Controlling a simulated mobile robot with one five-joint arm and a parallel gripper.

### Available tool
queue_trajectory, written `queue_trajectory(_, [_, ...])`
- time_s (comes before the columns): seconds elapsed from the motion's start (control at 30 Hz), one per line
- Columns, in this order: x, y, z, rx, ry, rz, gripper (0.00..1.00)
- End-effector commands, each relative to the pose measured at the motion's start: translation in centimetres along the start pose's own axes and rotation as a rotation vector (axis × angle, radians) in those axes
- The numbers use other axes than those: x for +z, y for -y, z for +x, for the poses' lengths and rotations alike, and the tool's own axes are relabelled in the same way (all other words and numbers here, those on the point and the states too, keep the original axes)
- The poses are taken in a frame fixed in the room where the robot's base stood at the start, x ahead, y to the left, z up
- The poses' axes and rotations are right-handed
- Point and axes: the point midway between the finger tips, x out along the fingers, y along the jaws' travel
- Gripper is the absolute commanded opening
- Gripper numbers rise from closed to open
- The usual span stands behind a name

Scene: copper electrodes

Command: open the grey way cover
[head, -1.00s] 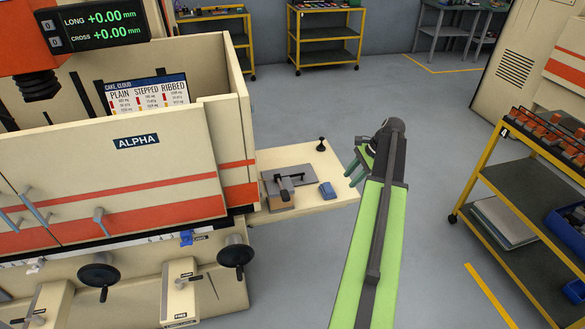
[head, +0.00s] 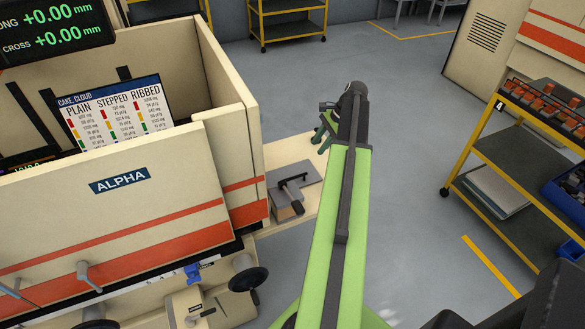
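I see nothing held.
The ALPHA machine (head: 110,214) fills the left, with high cream walls, handwheels (head: 248,280) and a blue clamp-like part (head: 193,273) low on its front. A yellow-framed cart (head: 483,145) with orange items stands at right. Grey floor (head: 415,190) lies open between them.

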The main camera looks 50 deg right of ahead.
Motion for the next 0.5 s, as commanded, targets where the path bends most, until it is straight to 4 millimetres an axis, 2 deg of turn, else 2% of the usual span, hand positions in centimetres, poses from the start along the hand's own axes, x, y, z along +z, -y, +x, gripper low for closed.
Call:
queue_trajectory(0.17, [-0.2,-0.1,1.5,0.0,0.0,0.0,0.34])
queue_trajectory(0.5, [-0.5,-0.3,9.2,0.0,0.0,0.0,0.34])
